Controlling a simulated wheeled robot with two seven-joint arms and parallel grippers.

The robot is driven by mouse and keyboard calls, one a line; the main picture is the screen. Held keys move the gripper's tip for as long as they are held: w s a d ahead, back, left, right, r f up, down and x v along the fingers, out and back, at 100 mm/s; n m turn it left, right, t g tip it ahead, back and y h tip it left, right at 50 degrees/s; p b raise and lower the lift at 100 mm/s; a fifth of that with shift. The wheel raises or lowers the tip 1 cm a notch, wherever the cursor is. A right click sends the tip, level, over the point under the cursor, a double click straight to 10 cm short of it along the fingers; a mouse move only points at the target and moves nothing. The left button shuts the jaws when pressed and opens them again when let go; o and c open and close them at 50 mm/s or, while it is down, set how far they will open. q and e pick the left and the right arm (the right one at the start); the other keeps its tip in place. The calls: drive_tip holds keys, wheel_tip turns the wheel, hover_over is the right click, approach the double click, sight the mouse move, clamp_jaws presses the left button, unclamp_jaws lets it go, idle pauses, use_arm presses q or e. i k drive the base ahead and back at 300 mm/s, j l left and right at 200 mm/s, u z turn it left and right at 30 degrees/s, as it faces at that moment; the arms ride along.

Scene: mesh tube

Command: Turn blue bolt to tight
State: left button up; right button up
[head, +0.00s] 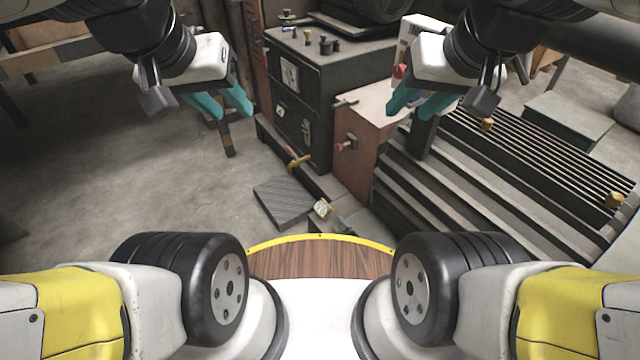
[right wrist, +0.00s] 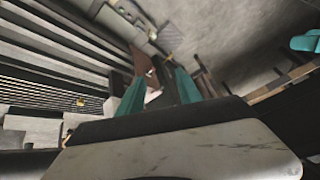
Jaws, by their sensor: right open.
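I cannot make out a blue bolt in either view. My left gripper (head: 234,114) hangs at the upper left in the head view, its teal fingers apart and nothing between them. My right gripper (head: 406,113) hangs at the upper right with its teal fingers apart, in front of the brown box. Its fingers also show in the right wrist view (right wrist: 160,76), apart and empty. A red-tipped fitting (head: 345,145) sticks out from the side of the brown box (head: 362,125). A small red part (head: 400,71) shows beside my right gripper, partly hidden.
A dark machine cabinet (head: 330,75) with small fittings on top stands at the back centre. Grey stepped, slatted metalwork (head: 470,190) fills the right. A ribbed plate (head: 283,203) lies on the floor. The concrete floor at the left (head: 90,150) is mostly clear.

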sight(344, 224)
drive_tip(key=i+u, duration=0.3)
drive_tip(key=u, duration=0.2)
drive_tip(key=i+l+u, duration=0.2)
drive_tip(key=u, duration=0.25)
drive_tip(key=i+l, duration=0.05)
drive_tip(key=i, duration=0.05)
